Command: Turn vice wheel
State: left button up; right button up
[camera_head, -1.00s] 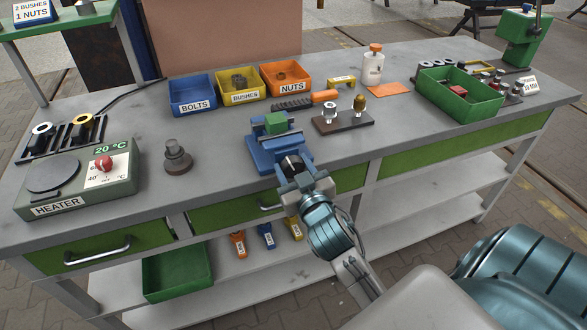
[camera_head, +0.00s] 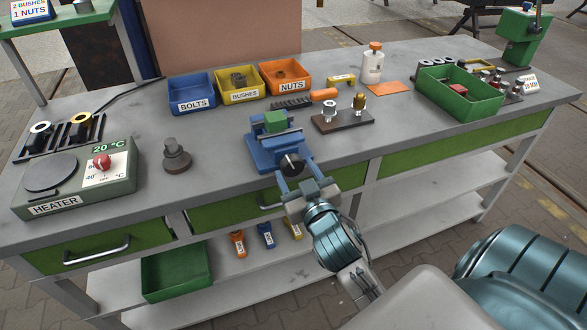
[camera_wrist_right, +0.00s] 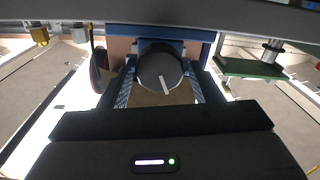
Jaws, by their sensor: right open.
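The blue vice (camera_head: 266,153) stands at the front edge of the grey bench with a green block (camera_head: 275,121) in its jaws. Its black wheel (camera_head: 291,164) faces me and carries a pale pointer line. My right gripper (camera_head: 295,182) is open in front of the vice, its fingers pointing at the wheel. In the right wrist view the wheel (camera_wrist_right: 161,73) lies between the two fingers, its pale line slanting down to the right. I cannot tell whether the fingertips touch it. My left gripper is not in view.
A heater (camera_head: 77,180) stands at the left of the bench. Bins for bolts (camera_head: 192,94), bushes (camera_head: 238,84) and nuts (camera_head: 286,78) sit behind the vice. A dark holder (camera_head: 343,122) with fittings stands right of it.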

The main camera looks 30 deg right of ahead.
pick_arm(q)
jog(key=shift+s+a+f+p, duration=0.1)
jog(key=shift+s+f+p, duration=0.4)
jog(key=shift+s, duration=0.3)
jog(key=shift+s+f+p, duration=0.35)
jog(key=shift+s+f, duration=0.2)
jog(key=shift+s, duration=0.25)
pick_arm(e)
jog(key=v, duration=0.8)
jog(key=shift+s, duration=0.2)
jog(key=shift+a, duration=0.1)
